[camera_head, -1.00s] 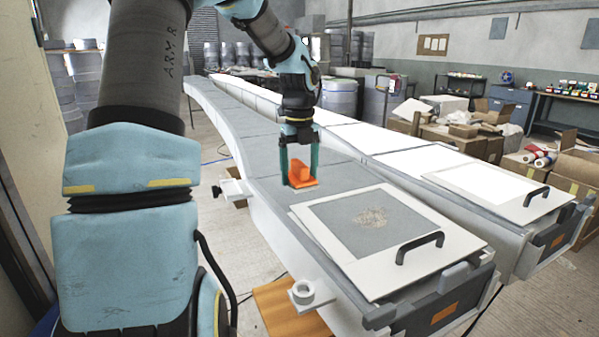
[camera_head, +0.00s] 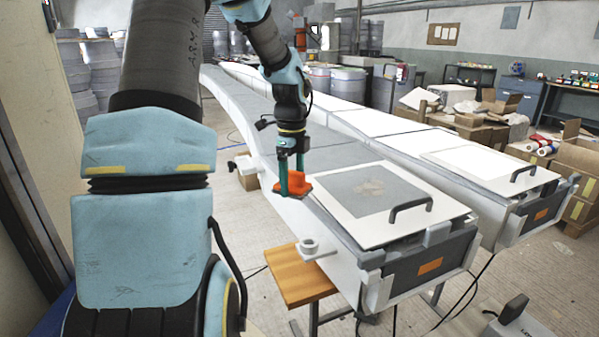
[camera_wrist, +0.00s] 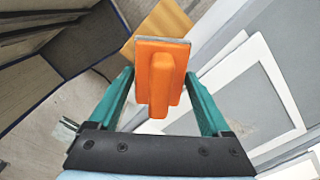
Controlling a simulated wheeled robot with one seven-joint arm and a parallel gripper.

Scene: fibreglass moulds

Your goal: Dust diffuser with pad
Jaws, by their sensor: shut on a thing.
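My gripper (camera_head: 291,180) is shut on an orange pad (camera_head: 293,188) with a grey underside. It holds the pad in the air by the left edge of the nearer long mould, left of the framed panel. In the wrist view the pad (camera_wrist: 160,75) sits between the two green fingers. The grey panel in a white frame (camera_head: 375,196), which may be the diffuser, lies on the near end of that mould.
A second long mould with a white framed panel (camera_head: 467,162) runs alongside to the right. A wooden stool (camera_head: 300,278) stands below the near mould's left side. A white ring on a bracket (camera_head: 308,246) juts out there. Cardboard boxes stand at the right.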

